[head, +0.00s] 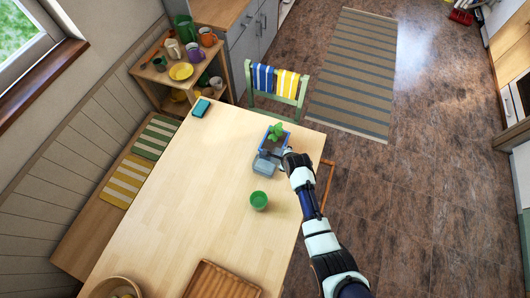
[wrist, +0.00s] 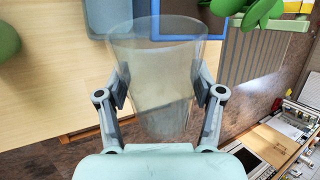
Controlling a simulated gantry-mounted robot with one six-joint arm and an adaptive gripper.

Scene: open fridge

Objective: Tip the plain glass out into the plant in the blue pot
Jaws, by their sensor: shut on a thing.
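The plain glass (wrist: 157,75) is clear and sits between the two fingers of my gripper (wrist: 161,92), which is shut on it. Its wide end points to the top of the wrist view, and its lower part looks greyer. In the head view my gripper (head: 284,154) is beside the blue pot (head: 266,143), and the glass is hard to make out. The green plant (head: 275,131) stands in the pot. I cannot tell the glass's exact tilt.
A grey-blue container (head: 264,168) is close in front of the pot. A chair (head: 275,84) stands behind the table (head: 170,190), whose left middle is clear.

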